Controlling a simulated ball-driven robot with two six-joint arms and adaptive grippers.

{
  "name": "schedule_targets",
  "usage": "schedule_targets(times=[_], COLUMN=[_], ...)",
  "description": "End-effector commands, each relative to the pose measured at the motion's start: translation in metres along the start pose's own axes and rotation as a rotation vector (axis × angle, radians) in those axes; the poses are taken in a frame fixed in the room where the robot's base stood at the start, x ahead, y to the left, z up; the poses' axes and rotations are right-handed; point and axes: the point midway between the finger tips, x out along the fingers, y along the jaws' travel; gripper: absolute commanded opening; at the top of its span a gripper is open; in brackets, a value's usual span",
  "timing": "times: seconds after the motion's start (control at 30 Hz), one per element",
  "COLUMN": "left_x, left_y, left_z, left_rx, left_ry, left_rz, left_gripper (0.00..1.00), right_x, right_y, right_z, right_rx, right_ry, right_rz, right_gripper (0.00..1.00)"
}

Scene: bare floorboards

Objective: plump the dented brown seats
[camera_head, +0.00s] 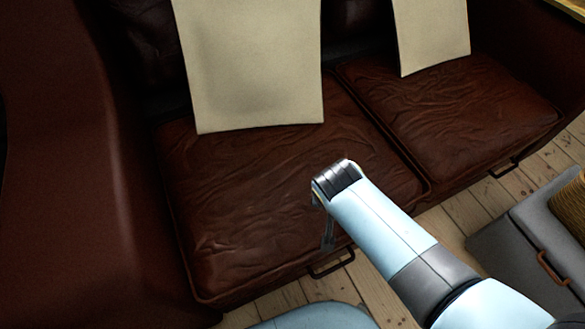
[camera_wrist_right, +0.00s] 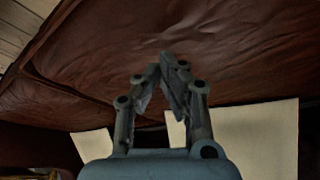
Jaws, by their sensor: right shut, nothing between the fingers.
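The near brown leather seat (camera_head: 240,210) is creased and wrinkled across its top. The other brown seat (camera_head: 455,120), to its right past a dark seam, is creased too. My right gripper (camera_head: 328,242) hangs over the front right part of the near seat, partly hidden by its own wrist. In the right wrist view its fingers (camera_wrist_right: 168,68) are together and empty, with brown leather (camera_wrist_right: 220,60) behind them. I cannot tell whether the fingertips touch the leather. My left gripper is not in view.
Two cream cushions (camera_head: 250,65) (camera_head: 432,35) lean at the back of the seats. A brown sofa arm (camera_head: 70,180) rises at left. Handles (camera_head: 332,264) sit below the seat fronts. A grey box (camera_head: 530,245) and a wicker item stand at right on floorboards (camera_head: 465,212).

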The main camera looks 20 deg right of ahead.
Motion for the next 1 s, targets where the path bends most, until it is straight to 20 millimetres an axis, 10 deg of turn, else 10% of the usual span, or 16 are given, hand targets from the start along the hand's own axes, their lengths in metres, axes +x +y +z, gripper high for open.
schedule_targets(times=[1.0], left_x=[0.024], left_y=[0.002], left_z=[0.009], left_rx=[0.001], left_ry=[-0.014], left_rz=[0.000], left_gripper=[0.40], right_x=[0.029], right_y=[0.001], right_z=[0.013], right_rx=[-0.001], right_ry=[-0.002], right_rz=[0.002], right_gripper=[0.00])
